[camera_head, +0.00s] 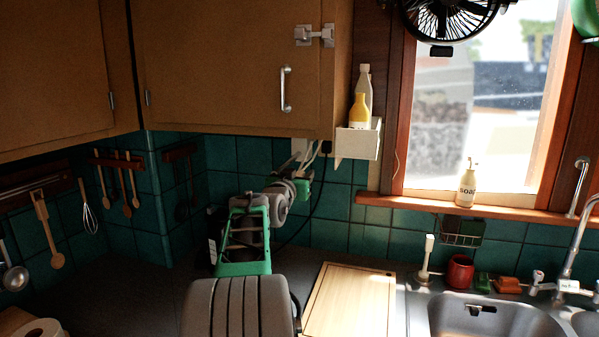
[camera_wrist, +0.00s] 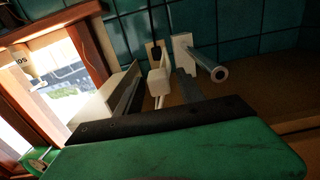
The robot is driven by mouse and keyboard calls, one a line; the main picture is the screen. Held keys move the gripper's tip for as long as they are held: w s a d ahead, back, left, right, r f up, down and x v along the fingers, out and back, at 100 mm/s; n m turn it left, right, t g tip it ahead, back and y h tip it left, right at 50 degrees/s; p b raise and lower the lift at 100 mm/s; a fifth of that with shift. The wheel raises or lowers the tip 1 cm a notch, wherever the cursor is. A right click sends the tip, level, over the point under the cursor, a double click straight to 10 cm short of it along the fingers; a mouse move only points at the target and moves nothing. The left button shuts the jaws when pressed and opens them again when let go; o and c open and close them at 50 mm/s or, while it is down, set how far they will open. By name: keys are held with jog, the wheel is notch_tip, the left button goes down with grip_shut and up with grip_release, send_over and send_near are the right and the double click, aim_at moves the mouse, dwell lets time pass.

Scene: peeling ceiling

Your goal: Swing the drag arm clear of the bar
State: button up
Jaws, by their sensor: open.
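A pale metal latch (camera_head: 314,35) is fixed high on the brown upper cabinet, near the door's right edge. Its parts are small; a short piece spans between two plates, and I cannot tell the drag arm from the bar. My gripper (camera_head: 303,172) is well below the latch, under the cabinet, in front of the tiled wall. The wrist view, which is nearly upside down, shows my gripper's two grey fingers (camera_wrist: 158,92) apart. A white block stands behind their gap, and nothing is clearly held. The latch cannot be made out with certainty in the wrist view.
The cabinet door handle (camera_head: 285,89) sits below the latch. A small white shelf (camera_head: 358,142) with bottles juts out right of the cabinet. A black fan (camera_head: 446,20) hangs before the window. White fittings and cords (camera_head: 303,150) are under the cabinet.

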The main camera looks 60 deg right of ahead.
jog(key=shift+c, duration=0.2)
grip_shut()
dwell(1.1)
